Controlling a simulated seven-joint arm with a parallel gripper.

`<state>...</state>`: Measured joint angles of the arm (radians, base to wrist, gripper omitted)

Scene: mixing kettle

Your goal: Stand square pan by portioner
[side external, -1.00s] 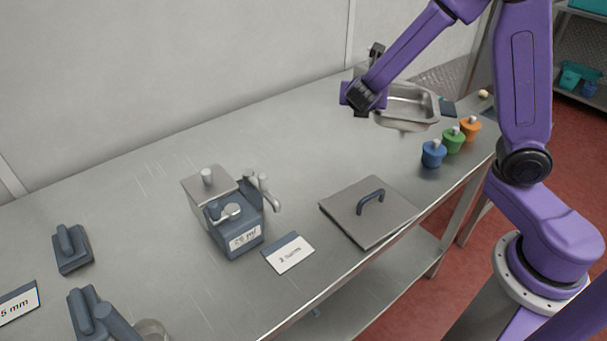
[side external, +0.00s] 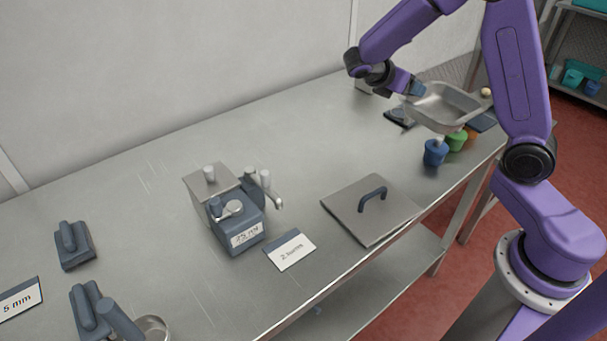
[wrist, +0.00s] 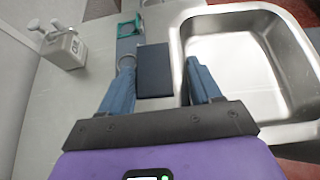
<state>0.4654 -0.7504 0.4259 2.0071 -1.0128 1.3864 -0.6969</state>
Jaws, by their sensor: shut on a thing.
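The square pan (side external: 437,104) is a shallow metal tray with a wide rim, held above the far right part of the bench. My gripper (side external: 413,88) is shut on it at its left edge; the exact contact is unclear. In the wrist view the pan (wrist: 233,62) fills the right side, with the right finger at its rim and the left finger (wrist: 118,92) apart from it. The likely portioner is the box marked 25 ml (side external: 246,234), mid-bench, with a metal lid and spouts. It stands well left of the pan, with a white card (side external: 291,250) beside it.
Blue (side external: 435,153) and green (side external: 457,141) knobbed pots stand just below the pan; an orange one is partly hidden. A handled metal lid (side external: 350,218) lies near the front edge. A dark pad (side external: 400,117) lies beside the pan. The bench between 25 ml box and pan is largely clear.

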